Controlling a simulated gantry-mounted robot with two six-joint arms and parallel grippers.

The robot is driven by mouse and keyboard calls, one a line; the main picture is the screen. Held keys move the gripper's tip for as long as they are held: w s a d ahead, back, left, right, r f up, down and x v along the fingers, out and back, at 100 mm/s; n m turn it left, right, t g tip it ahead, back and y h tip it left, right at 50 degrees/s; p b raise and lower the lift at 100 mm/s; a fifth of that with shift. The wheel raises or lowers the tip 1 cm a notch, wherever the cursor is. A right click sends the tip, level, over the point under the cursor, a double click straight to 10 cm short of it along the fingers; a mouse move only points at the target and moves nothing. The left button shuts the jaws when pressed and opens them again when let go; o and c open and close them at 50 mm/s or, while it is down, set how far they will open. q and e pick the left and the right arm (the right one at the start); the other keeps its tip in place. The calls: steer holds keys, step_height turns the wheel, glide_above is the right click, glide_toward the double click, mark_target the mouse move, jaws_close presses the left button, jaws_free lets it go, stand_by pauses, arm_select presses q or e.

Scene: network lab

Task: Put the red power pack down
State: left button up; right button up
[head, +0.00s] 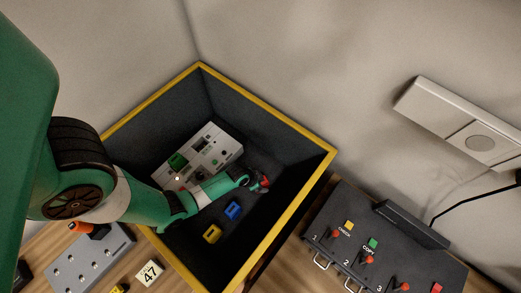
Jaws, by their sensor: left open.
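A small red piece, seemingly the red power pack (265,184), shows at the fingertips of my left gripper (256,182), inside a dark bin with a yellow rim (268,111). My left arm reaches over the bin's left rim and the gripper is open. The fingers hide part of the red piece, and I cannot tell whether they touch it or whether it rests on the bin floor. A blue pack (233,210) and a yellow pack (212,234) lie on the bin floor. My right gripper is not in view.
A grey device with a green block (178,160) lies in the bin behind my arm. A dark switch panel (385,245) with red levers stands right of the bin. A grey box (92,262) and a "47" tag (149,273) are at front left. The bin's walls surround the gripper.

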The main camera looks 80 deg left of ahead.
arm_select(q)
steer(key=p+v, duration=0.8)
steer(key=v, duration=0.4)
steer(key=shift+p, duration=0.35)
steer(key=shift+r, duration=0.1)
